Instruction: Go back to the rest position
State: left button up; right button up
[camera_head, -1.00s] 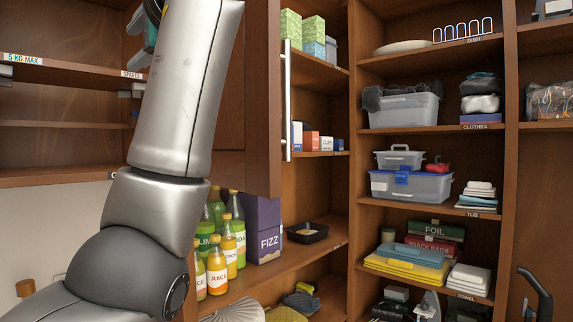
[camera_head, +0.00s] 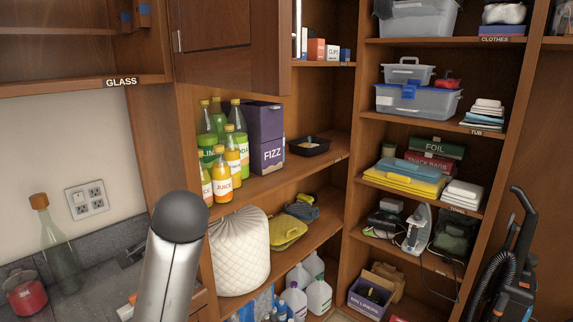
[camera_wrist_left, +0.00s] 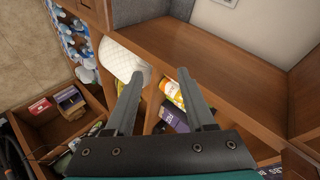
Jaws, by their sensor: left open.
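My left gripper (camera_wrist_left: 160,73) shows in the left wrist view with its two fingers wide apart and nothing between them. Beyond the fingers are the wooden shelves and a white quilted roll (camera_wrist_left: 120,58). An orange juice bottle (camera_wrist_left: 175,92) and a purple box (camera_wrist_left: 174,117) show beside and behind the right finger. In the head view, one grey link of my arm with a dark rounded end (camera_head: 181,217) rises from the bottom edge, left of the middle. No gripper shows in the head view, and my right gripper shows in neither view.
Several juice and soda bottles (camera_head: 219,172) stand beside the purple FIZZ box (camera_head: 266,153) on a shelf. A black tray (camera_head: 308,146) is to their right. A glass bottle (camera_head: 56,250) and red jar (camera_head: 24,294) stand on the left counter. A vacuum cleaner (camera_head: 506,265) stands at right.

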pick_arm(q)
jog(key=s+d+f+n+g+h, duration=0.1)
jog(key=s+f, duration=0.5)
jog(key=f, duration=0.2)
jog(key=s+d+f+n+g+h, duration=0.1)
jog(key=s+f+g+h, duration=0.1)
jog(key=s+f, duration=0.6)
jog(key=s+d+f+n+g+h, duration=0.1)
jog(key=s+f+n+g, duration=0.1)
jog(key=s+f, duration=0.5)
jog(key=s+d+f+n+g+h, duration=0.1)
jog(key=s+d+f+h, duration=0.1)
jog(key=s, duration=1)
notch_tip(320, 180, down, 29)
jog(key=s+g+b, duration=0.1)
jog(key=b, duration=0.7)
jog(key=s+a+f+b, duration=0.1)
jog(key=s+f+b, duration=0.3)
jog(key=s+f, duration=0.4)
jog(key=s+a+f+g+b, duration=0.1)
jog(key=s+f+b, duration=0.3)
jog(key=s+f, duration=0.4)
notch_tip(320, 180, down, 7)
jog(key=shift+s+a+f+g+y, duration=0.15)
jog(key=shift+a+f+g+y, duration=0.05)
jog(key=shift+a+g+y, duration=0.15)
